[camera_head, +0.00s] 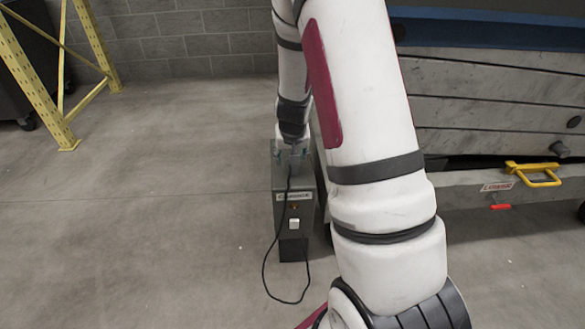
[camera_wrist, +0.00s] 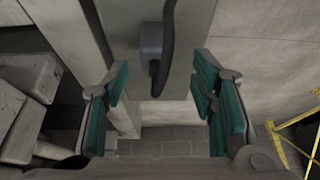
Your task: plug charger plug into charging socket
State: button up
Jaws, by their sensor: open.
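A grey cabinet (camera_head: 281,178) with a labelled front stands on the floor below my gripper (camera_head: 297,150). In the wrist view, my gripper (camera_wrist: 163,88) has its teal-padded fingers spread wide with nothing between the pads. The charger plug, a small grey block (camera_wrist: 151,40), shows against the grey cabinet surface (camera_wrist: 190,75), beyond the fingertips and between their lines. A black cable (camera_head: 265,262) runs from near my gripper down the cabinet front and loops on the floor. A small white fitting (camera_head: 294,224) is on the cabinet front; I cannot tell whether it is the charging socket.
A large grey machine (camera_head: 480,125) with a yellow handle (camera_head: 533,174) stands on the right. A yellow rack frame (camera_head: 40,85) stands at the far left, before a block wall (camera_head: 190,40). The concrete floor left of the cabinet is clear.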

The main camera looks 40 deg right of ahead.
jog(key=b+x, duration=0.3)
jog(key=x, duration=0.2)
jog(key=shift+s+d+f, duration=0.1)
jog(key=shift+d+f, duration=0.05)
jog(key=shift+d, duration=0.1)
jog(key=c, duration=1.2)
